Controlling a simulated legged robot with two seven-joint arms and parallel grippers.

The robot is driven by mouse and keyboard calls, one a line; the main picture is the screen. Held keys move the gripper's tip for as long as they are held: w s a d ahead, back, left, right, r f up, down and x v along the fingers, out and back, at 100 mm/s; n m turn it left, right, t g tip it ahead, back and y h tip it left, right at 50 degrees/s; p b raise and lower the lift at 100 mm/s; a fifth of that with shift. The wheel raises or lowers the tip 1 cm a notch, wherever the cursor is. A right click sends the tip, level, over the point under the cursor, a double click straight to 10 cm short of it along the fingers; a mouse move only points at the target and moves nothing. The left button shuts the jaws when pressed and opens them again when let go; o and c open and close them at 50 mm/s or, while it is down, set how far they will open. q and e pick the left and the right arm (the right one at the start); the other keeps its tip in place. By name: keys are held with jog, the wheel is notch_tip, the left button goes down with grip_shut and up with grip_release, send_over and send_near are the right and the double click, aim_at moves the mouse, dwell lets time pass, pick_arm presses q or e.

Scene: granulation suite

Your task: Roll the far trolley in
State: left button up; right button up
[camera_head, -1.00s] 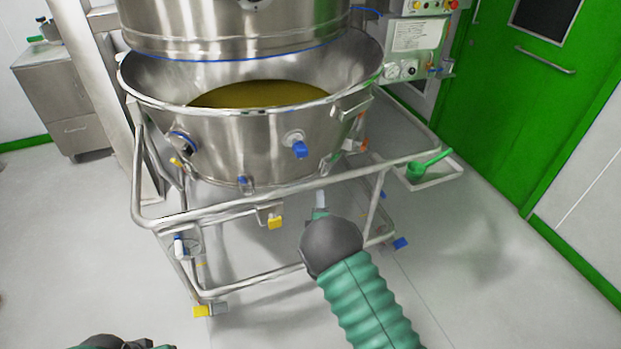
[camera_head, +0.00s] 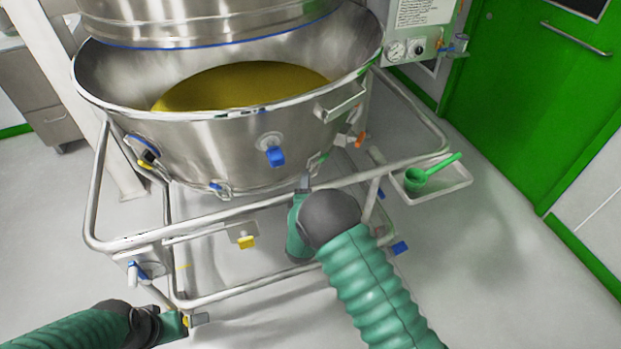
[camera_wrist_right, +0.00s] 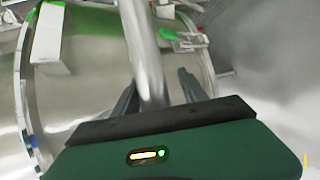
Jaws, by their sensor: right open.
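The trolley (camera_head: 112,172) is a tubular steel frame on castors. It carries a wide steel bowl (camera_head: 205,150) with yellow-brown material in it. My right gripper (camera_head: 304,184) is at the front rail of the trolley. In the right wrist view the steel rail (camera_wrist_right: 143,50) runs between the two open fingers of this gripper (camera_wrist_right: 157,88). I cannot tell whether they touch it. My left gripper (camera_head: 196,319) is low at the trolley's front left, close to a castor with a yellow pedal. Its fingers are too small and partly hidden to judge.
A steel vessel (camera_head: 200,20) hangs right above the bowl. A tray (camera_head: 440,182) with a green scoop (camera_head: 428,172) sits at the trolley's right side. A control panel (camera_head: 415,35) and a green door (camera_head: 520,100) stand behind right.

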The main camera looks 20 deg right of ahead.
jog(key=shift+s+a+r, duration=0.15)
jog(key=shift+a+r, duration=0.1)
jog(key=shift+a, duration=0.3)
jog(key=shift+c, duration=0.4)
jog(key=shift+a, duration=0.1)
jog(key=shift+c, duration=1.1)
jog(key=shift+d, duration=0.35)
jog(key=c, duration=0.7)
jog(key=shift+f, duration=0.1)
grip_shut()
